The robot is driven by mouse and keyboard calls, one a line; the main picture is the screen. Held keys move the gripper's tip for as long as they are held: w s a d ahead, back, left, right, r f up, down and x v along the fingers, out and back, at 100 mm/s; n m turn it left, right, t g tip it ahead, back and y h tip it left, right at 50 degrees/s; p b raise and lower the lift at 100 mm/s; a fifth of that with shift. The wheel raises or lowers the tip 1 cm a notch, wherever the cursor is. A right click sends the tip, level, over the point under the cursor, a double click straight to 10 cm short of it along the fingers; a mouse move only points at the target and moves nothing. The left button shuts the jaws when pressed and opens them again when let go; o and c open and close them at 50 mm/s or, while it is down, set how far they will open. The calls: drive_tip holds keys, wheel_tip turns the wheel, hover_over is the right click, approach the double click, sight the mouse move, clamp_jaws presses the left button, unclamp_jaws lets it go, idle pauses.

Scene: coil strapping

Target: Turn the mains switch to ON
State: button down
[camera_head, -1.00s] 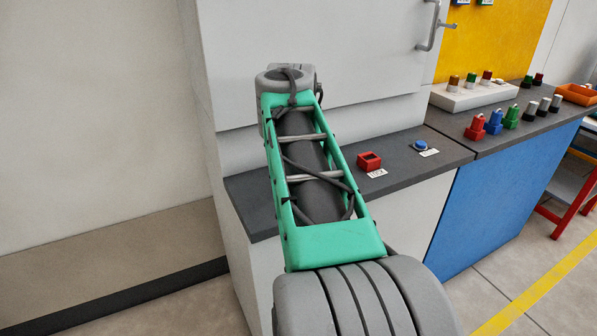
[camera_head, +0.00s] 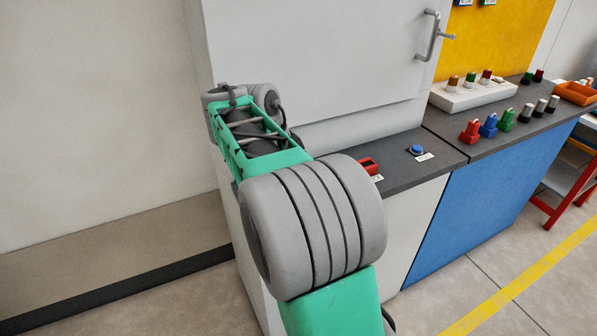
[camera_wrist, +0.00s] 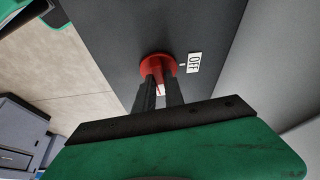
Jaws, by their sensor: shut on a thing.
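The mains switch (camera_wrist: 156,60) shows in the wrist view as a round red knob on a dark grey surface. A white label (camera_wrist: 194,62) reading OFF sits to its right, with a small white mark between label and knob. My gripper (camera_wrist: 160,84) has its two dark fingers at the knob, shut on its handle. A small white patch shows between the fingers; I cannot tell exactly which way the handle points.
A grey cabinet with a door handle (camera_head: 429,36) rises behind. Coloured connectors (camera_head: 488,125) stand on the bench further right.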

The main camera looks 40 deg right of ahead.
drive_tip(key=shift+m+p, duration=0.35)
drive_tip(key=shift+m, duration=0.25)
drive_tip(key=c, duration=1.4)
unclamp_jaws()
drive_tip(key=shift+g, duration=0.3)
drive_tip(key=shift+c, duration=0.2)
drive_tip(key=p+v, duration=0.3)
drive_tip(key=v, duration=0.4)
drive_tip(key=shift+r, duration=0.4)
drive_tip(key=shift+w+a+p, duration=0.1)
drive_tip(key=shift+p, duration=0.2)
